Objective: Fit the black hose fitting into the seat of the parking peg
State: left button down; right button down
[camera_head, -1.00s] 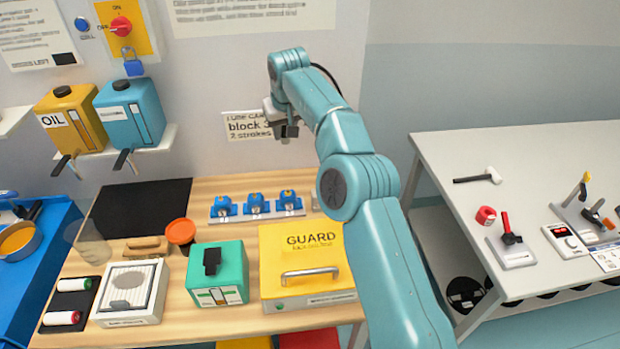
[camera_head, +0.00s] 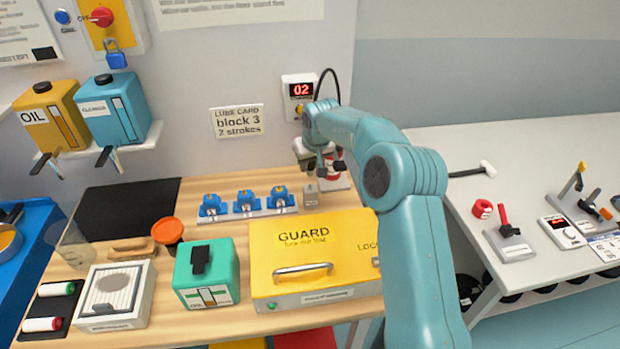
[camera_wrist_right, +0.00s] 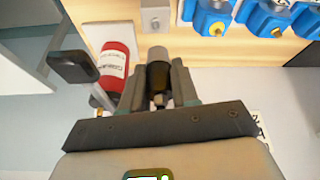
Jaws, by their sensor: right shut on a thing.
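My right gripper (camera_head: 332,166) is above the back right part of the wooden bench; in the right wrist view its jaws (camera_wrist_right: 160,98) are shut on a dark cylindrical piece with a grey end, the black hose fitting (camera_wrist_right: 158,75). In the head view the fitting is hard to make out. A small grey block with a round mark (camera_head: 310,196) stands at the right end of the row of blue blocks, and shows in the right wrist view (camera_wrist_right: 155,16) just beyond the fitting, apart from it. I cannot tell for certain whether it is the parking peg. My left gripper is out of view.
A red labelled cylinder (camera_wrist_right: 114,66) and a black-ended lever (camera_wrist_right: 73,66) are close beside the jaws. Blue blocks (camera_head: 246,202) stand in a row left of the grey block. The yellow guard box (camera_head: 345,245) is in front. A display box (camera_head: 301,91) hangs behind.

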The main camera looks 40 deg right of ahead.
aim_at(311, 175)
notch_tip(311, 175, down, 5)
jog(key=shift+f+p, duration=0.15)
jog(key=shift+p, duration=0.25)
jog(key=shift+f, duration=0.15)
jog(key=shift+f+b, duration=0.2)
jog(key=shift+b, duration=0.15)
jog(key=c, duration=0.8)
grip_release()
jog(key=shift+c, duration=0.2)
jog(key=shift+r, duration=0.1)
